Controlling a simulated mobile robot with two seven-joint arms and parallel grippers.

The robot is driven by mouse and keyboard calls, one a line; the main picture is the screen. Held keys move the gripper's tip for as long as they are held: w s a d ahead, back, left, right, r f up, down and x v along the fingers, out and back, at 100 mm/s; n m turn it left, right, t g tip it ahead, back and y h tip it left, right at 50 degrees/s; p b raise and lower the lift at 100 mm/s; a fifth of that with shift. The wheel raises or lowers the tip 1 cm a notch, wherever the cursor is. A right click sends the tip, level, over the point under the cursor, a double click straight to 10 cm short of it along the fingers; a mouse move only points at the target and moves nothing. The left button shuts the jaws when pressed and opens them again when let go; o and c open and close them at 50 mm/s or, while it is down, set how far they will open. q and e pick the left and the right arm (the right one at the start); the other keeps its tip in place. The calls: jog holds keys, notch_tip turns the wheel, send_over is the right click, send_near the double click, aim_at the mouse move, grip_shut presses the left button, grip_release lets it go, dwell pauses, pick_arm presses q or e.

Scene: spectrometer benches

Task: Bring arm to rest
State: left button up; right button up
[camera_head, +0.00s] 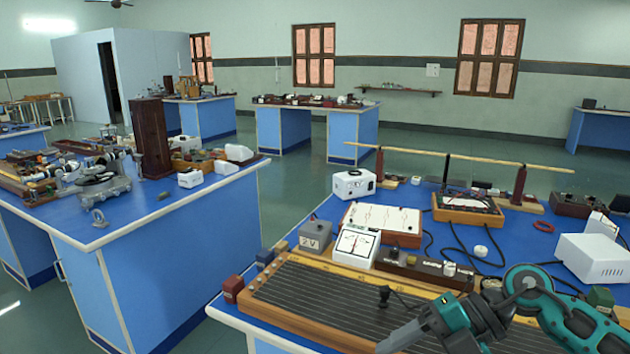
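My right arm (533,290), teal and dark grey, comes in from the lower right corner over the near blue bench (330,208). It bends at a round joint and runs left and down across the front of a wooden wire board (310,290). My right gripper (400,338) is the grey end at the bottom edge, partly cut off by the frame. Its fingers cannot be made out, so its opening cannot be told. Whether it touches the board cannot be told. My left arm and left gripper are not in view.
Near the arm are a white meter (357,243), a grey 2V box (316,236), a white box (594,257) and loose cables. A long wooden rod (460,158) stands on posts behind. Another bench with a spectrometer (97,184) is left, with open floor between.

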jog(key=a+r+m+t+y, duration=0.2)
jog(key=a+m+t+y, duration=0.4)
jog(key=a+t+y, duration=0.15)
jog(key=d+f+m+t+h, duration=0.85)
jog(key=f+m+h, duration=0.4)
jog(key=m, duration=0.55)
jog(key=s+d+f+m+g+h, duration=0.2)
jog(key=s+f+m+g+h, duration=0.2)
jog(key=s+f, duration=0.7)
jog(key=shift+f+m+g, duration=0.4)
jog(key=shift+f, duration=0.1)
